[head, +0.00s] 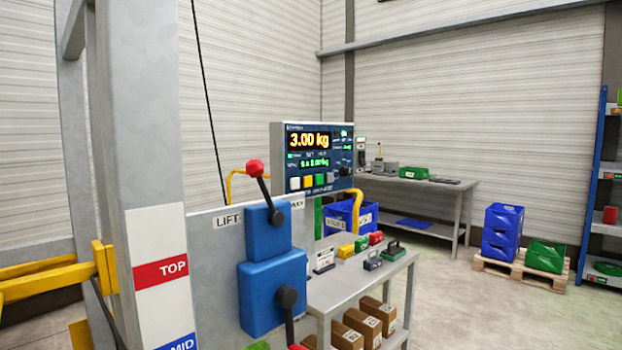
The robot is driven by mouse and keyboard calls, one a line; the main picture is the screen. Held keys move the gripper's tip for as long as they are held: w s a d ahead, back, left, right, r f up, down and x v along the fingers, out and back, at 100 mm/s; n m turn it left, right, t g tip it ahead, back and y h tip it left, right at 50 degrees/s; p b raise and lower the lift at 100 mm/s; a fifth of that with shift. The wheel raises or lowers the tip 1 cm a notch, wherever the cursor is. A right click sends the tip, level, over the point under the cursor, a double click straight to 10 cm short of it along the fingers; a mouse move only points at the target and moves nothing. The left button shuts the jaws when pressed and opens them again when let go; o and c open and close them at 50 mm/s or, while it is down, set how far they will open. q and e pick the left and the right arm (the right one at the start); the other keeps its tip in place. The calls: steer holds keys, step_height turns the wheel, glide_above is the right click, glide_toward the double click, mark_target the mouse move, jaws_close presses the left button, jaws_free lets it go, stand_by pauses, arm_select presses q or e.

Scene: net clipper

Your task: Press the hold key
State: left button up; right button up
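A dark control panel (311,158) in a grey housing stands near the middle of the head view, with a lit display (309,140) reading "3.00 kg". Smaller green readouts sit below and to the right of it. Neither of my grippers is in view.
A grey plate marked LIFT carries blue lever boxes (272,292) and a red-knobbed lever (256,169) in front of the panel's lower left. A grey post (150,150) fills the left. A bench (340,285) with small items stands right. Open floor (490,315) lies further right.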

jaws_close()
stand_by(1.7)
